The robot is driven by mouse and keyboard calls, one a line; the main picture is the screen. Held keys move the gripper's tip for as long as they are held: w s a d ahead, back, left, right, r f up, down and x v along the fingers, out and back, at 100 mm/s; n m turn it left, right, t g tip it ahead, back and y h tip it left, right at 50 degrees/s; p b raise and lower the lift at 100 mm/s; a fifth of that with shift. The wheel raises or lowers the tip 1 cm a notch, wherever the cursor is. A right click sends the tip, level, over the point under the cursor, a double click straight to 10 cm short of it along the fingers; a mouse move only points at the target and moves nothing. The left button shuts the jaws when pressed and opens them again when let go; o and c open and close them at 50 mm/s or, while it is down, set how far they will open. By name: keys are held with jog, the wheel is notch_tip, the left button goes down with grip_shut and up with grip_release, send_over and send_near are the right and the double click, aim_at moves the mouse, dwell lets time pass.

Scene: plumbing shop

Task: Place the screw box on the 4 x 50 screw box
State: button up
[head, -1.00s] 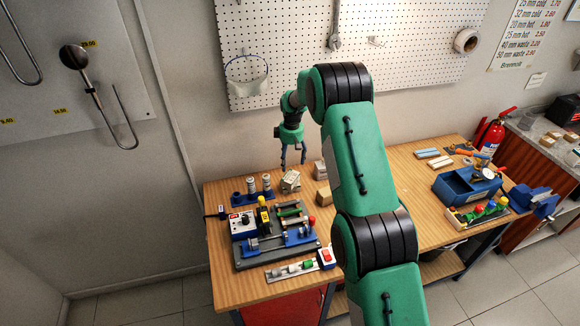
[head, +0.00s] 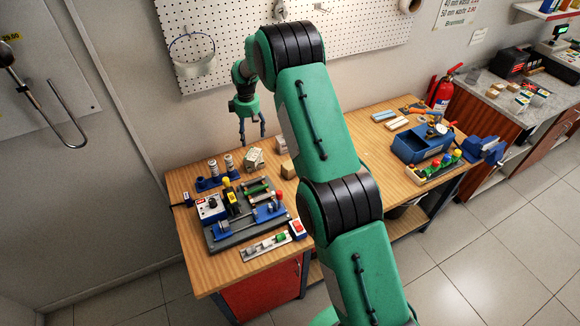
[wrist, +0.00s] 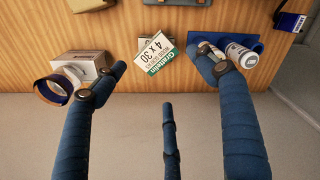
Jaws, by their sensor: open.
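A white and green screw box (wrist: 160,62) printed "4 x 30" shows between my fingers in the wrist view. It lies turned at an angle and overlaps a greyish thing (wrist: 146,43), perhaps another box, whose label I cannot read. In the head view small pale boxes (head: 254,158) sit at the bench's back edge, one tilted against or on another. No "4 x 50" print is legible. My gripper (head: 252,141) points down just above these boxes. In the wrist view my gripper (wrist: 160,68) has its fingers spread wide, with nothing held.
A brown block (head: 288,170) and a pale box (head: 281,145) are to the right. A white box with a blue-rimmed roll (wrist: 54,88) shows in the wrist view. A fixture board (head: 240,215) lies in front.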

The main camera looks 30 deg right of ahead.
jog(key=s+a+r+m+t, duration=0.1)
jog(key=s+a+r+m, duration=0.1)
jog(key=s+r, duration=1.2)
jog(key=s+a+r+m+t, duration=0.2)
jog(key=s+r, duration=0.8)
jog(key=r, duration=0.9)
jog(key=s+a+r+m+t, duration=0.1)
jog(key=s+r, duration=0.2)
jog(key=s, duration=0.6)
jog(key=s+a+r+m, duration=0.1)
jog(key=s+r, duration=0.2)
jog(key=s, duration=0.6)
jog(key=s+f+m+t, duration=0.1)
jog(key=s+f+m, duration=0.1)
jog(key=s, duration=1.5)
jog(key=shift+a+f+m, duration=0.25)
jog(key=shift+f+m, duration=0.05)
jog(key=shift+f, duration=0.35)
notch_tip(320, 180, down, 16)
jog(key=b, duration=1.6)
